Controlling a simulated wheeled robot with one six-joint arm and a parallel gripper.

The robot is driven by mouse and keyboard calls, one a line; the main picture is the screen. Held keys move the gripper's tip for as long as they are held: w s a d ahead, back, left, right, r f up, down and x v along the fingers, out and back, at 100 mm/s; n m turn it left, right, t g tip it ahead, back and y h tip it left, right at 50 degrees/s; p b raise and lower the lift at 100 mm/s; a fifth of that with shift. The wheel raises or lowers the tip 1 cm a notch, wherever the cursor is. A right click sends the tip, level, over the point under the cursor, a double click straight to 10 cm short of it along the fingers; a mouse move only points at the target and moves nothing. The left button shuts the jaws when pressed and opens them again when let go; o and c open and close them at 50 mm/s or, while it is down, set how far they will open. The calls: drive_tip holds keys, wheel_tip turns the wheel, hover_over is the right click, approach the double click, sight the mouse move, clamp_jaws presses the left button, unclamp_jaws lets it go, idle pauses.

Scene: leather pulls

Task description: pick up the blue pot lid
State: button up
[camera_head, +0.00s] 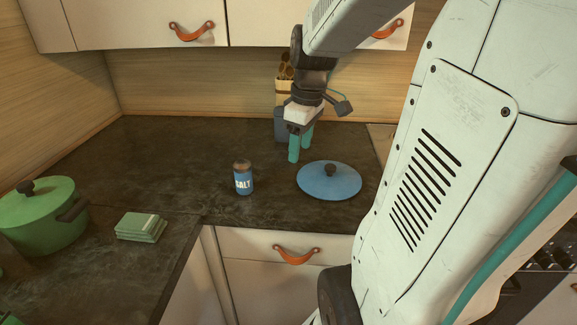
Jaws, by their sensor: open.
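The blue pot lid (324,184) lies flat on the dark countertop, right of the middle, with its dark round knob (330,169) pointing up. My gripper (299,152) hangs from the arm above the counter, up and to the left of the lid in the picture. Its two teal fingers point down and stand apart, with nothing seen between them. The fingers do not appear to touch the lid.
A blue salt shaker (243,180) stands left of the lid. A container with wooden utensils (284,122) is behind my gripper. A green pot (42,222) and stacked green cloths or tiles (141,227) are at left. Cabinets (140,25) hang above. The back-left countertop (165,155) is clear.

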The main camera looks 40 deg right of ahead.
drive_tip(key=n, duration=0.2)
hover_over(331, 166)
wheel_tip(331, 166, down, 5)
drive_tip(key=shift+r, duration=0.15)
drive_tip(key=shift+w+f, duration=0.1)
drive_tip(key=shift+f, duration=3.9)
drive_tip(key=c, duration=1.1)
